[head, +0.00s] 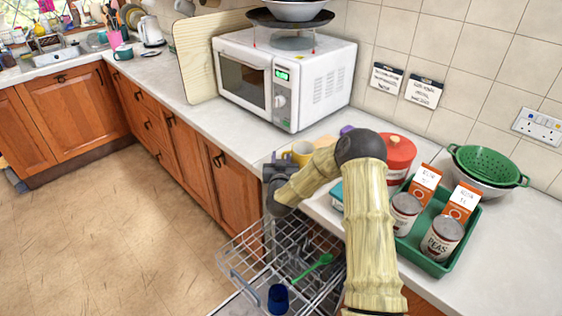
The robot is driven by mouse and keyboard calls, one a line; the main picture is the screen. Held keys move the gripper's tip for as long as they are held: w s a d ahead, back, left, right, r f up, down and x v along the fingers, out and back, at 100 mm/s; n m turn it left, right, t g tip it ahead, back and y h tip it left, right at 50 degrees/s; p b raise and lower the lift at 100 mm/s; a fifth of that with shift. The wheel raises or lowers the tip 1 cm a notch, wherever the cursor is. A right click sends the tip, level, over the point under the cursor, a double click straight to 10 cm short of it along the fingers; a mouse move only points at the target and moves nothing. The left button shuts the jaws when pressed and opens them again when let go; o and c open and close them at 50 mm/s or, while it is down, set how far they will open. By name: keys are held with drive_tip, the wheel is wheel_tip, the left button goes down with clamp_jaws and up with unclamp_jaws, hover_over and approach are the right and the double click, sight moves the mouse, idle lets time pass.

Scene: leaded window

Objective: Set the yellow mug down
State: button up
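The yellow mug (302,151) shows just above my forearm, in front of the microwave near the counter's front edge. Only its upper part is visible; my arm hides its base, so I cannot tell whether it rests on the counter. My dark grey gripper (279,162) is just left of the mug, at the counter's front edge above the dishwasher. The fingers are small and partly hidden. I cannot tell whether they hold the mug.
An open dishwasher rack (250,262) below holds a blue cup (278,298) and a green spoon (314,268). The microwave (284,80) stands behind. A green tray (434,262) with tins and cartons and a red pot (398,155) are right of my arm.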

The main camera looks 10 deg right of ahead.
drive_tip(key=shift+r, duration=0.2)
drive_tip(key=shift+s+f, duration=0.1)
drive_tip(key=shift+s, duration=0.2)
drive_tip(key=s+a+b, duration=0.2)
drive_tip(key=s, duration=0.9)
drive_tip(key=shift+a, duration=0.2)
drive_tip(key=shift+s, duration=0.1)
drive_tip(key=s+d+r+n+g+y, duration=0.1)
drive_tip(key=s+g, duration=0.6)
drive_tip(key=s, duration=0.6)
drive_tip(key=s+d+r+n+g+y, duration=0.1)
drive_tip(key=s+g+y, duration=0.1)
drive_tip(key=s+g, duration=0.6)
drive_tip(key=s, duration=0.5)
drive_tip(key=shift+s+d+r, duration=0.15)
drive_tip(key=shift+s+d, duration=0.15)
drive_tip(key=shift+d, duration=0.1)
